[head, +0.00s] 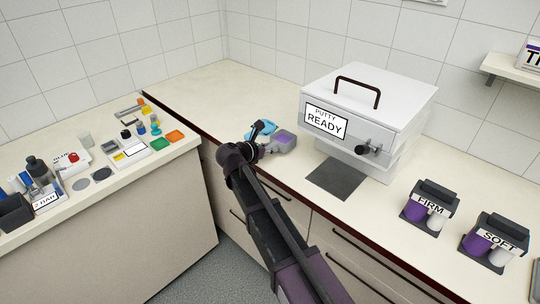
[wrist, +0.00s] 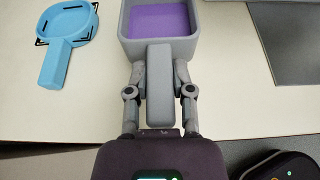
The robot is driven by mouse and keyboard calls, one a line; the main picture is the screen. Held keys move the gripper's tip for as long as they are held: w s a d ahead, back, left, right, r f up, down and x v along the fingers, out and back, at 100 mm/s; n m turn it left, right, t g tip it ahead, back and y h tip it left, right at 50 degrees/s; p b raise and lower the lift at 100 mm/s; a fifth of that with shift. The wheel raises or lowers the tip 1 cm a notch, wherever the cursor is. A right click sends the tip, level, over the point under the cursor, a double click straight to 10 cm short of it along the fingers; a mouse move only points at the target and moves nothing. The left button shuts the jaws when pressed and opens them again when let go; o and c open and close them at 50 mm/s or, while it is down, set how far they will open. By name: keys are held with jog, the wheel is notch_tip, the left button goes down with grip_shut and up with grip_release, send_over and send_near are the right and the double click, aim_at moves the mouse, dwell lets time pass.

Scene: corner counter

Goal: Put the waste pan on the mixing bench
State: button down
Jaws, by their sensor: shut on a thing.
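A square grey pan (head: 284,142) with a purple inside is at the back counter, near its front edge. It also shows in the wrist view (wrist: 190,50), with its handle toward me. My gripper (wrist: 160,78) is shut on that handle, one finger on each side; in the head view my gripper (head: 264,149) is beside the pan. I cannot tell whether the pan touches the counter. A round light-blue pan (wrist: 68,27) lies just left of it, within black corner marks; it is partly hidden in the head view (head: 258,129). No label shows which is the waste pan.
A white box marked PUTTY READY (head: 385,88) stands to the right, with a dark mat (head: 337,180) before it. FIRM (head: 430,206) and SOFT (head: 495,242) holders stand further right. The left bench (head: 140,184) holds many small items, with bare room along its front edge.

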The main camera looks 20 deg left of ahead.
jog(key=shift+f+b, duration=0.65)
jog(key=shift+f, duration=0.25)
jog(key=shift+f, duration=0.15)
jog(key=shift+c, duration=2.4)
grip_release()
jog(key=shift+r, duration=0.2)
jog(key=shift+s+a+r+p, duration=0.25)
jog(key=shift+s+p, duration=0.05)
jog(key=shift+s, duration=0.2)
jog(key=p+v, duration=0.4)
jog(key=v, duration=0.6)
jog(key=shift+s+r, duration=0.15)
jog(key=shift+s, duration=0.2)
